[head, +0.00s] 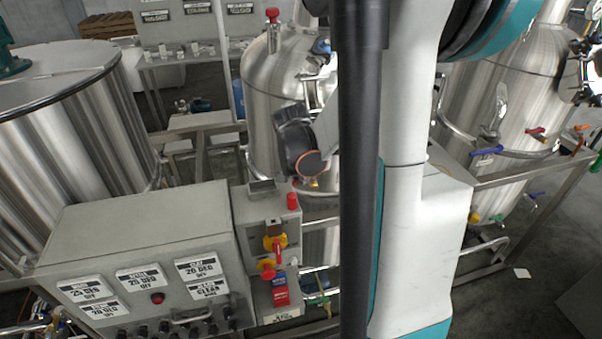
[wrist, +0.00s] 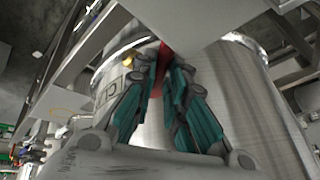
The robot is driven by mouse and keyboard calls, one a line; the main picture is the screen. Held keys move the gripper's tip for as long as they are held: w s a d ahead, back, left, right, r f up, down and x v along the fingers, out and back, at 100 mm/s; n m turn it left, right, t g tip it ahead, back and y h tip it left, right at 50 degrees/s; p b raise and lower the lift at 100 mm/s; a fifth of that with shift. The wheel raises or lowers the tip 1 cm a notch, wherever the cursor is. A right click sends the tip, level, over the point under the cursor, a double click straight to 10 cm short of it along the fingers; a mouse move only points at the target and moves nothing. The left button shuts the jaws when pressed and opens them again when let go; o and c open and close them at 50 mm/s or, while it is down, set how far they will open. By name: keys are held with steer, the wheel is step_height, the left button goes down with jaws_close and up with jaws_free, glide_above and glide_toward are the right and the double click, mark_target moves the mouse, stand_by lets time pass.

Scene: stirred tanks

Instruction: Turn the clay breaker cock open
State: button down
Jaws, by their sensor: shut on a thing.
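My gripper (wrist: 160,88) shows in the wrist view with its teal and grey fingers closed around a narrow red handle (wrist: 163,58). The handle stands in front of a steel tank (wrist: 220,95), below a grey beam or plate. Only part of the handle shows, and its valve body is hidden. I cannot read a name on it, so I cannot tell from the frames that it is the clay breaker cock. In the head view my gripper is hidden behind my own arm.
Steel tanks (head: 480,110) and rails (head: 540,165) with red and blue levers stand at the right.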

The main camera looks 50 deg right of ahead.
steer(key=c, duration=1.6)
jaws_free()
